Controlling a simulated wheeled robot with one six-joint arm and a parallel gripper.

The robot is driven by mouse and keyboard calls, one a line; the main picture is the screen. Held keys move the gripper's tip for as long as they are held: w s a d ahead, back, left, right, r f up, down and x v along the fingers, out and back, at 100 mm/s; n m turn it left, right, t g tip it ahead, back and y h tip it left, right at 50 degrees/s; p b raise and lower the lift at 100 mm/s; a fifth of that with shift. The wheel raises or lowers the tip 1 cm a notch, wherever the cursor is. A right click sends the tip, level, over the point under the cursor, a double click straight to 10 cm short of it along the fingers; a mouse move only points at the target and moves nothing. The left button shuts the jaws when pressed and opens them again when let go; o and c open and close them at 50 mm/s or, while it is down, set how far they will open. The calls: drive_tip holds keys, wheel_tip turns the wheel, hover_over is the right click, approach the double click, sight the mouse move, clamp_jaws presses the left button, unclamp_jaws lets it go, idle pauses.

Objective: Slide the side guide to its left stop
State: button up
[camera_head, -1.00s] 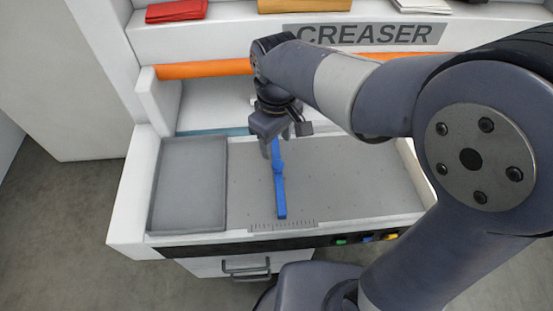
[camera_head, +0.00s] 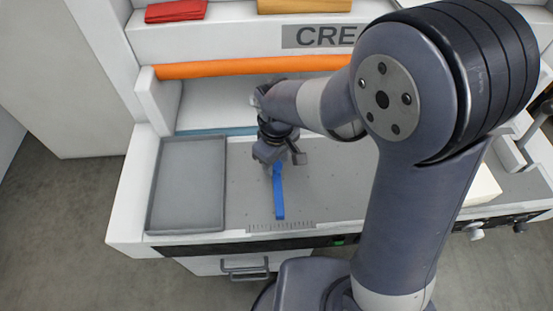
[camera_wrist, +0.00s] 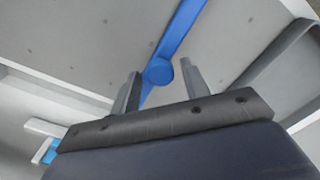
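The side guide is a blue bar (camera_head: 279,198) on the grey perforated bed of the creaser. It runs from back to front, just right of the raised grey panel, and its front end is by the ruler scale (camera_head: 282,227). My gripper (camera_head: 275,166) is over its rear part and hides its knob in the head view. In the wrist view the guide (camera_wrist: 181,33) shows with its round knob (camera_wrist: 158,71) between the two spread fingers of my gripper (camera_wrist: 160,70). The fingers are apart, with gaps to the knob. I cannot make out the left stop.
The raised grey panel (camera_head: 188,185) lies left of the guide. An orange roller (camera_head: 240,67) spans the machine behind my gripper. Buttons and knobs (camera_head: 476,234) line the front edge. My arm covers much of the bed's right side.

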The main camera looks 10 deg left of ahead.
clamp_jaws()
drive_tip(key=shift+a, duration=0.1)
drive_tip(key=a, duration=0.2)
drive_tip(key=s+a, duration=0.1)
drive_tip(key=a, duration=0.2)
drive_tip(key=s+a, duration=0.1)
drive_tip(key=a, duration=0.2)
drive_tip(key=shift+a, duration=0.25)
drive_tip(key=shift+r, duration=0.1)
drive_tip(key=shift+o, duration=0.9)
unclamp_jaws()
drive_tip(key=shift+a, duration=0.1)
